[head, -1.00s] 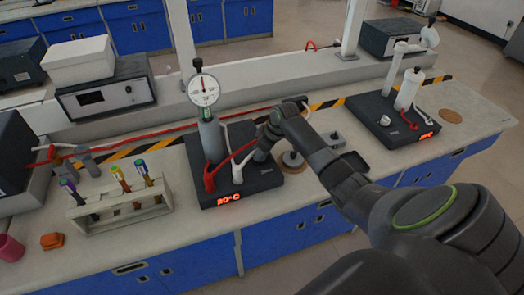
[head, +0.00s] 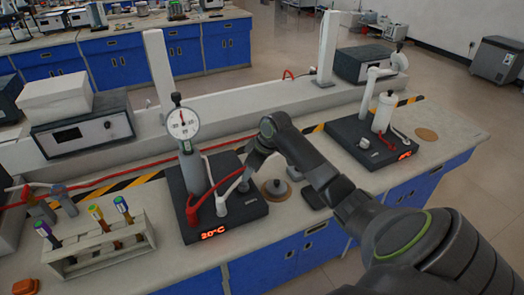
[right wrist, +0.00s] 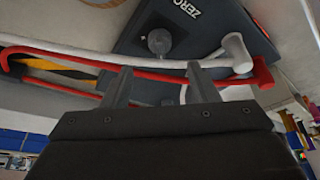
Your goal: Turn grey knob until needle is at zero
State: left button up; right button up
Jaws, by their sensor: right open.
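The round white gauge (head: 182,122) stands on top of a grey cylinder above a dark base plate (head: 190,228). Its needle seems to point roughly upward, but the scale is too small to read. In the right wrist view the grey knob (right wrist: 160,40) sits on the dark plate beside the word ZERO. My right gripper (right wrist: 160,82) is open and empty, with the knob beyond its fingertips and roughly between them in the picture. In the head view the right gripper (head: 247,178) is low over the plate's right part and hides the knob. My left gripper is not in view.
Red and white hoses (head: 222,205) curve beside the cylinder, near the right gripper. A small grey weight on a round disc (head: 277,188) stands right of the plate. A tube rack (head: 100,250) stands left. A similar apparatus (head: 345,135) stands farther right.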

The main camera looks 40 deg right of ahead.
jog(key=v, duration=0.9)
jog(key=shift+r+b, duration=0.4)
jog(key=shift+s, duration=0.1)
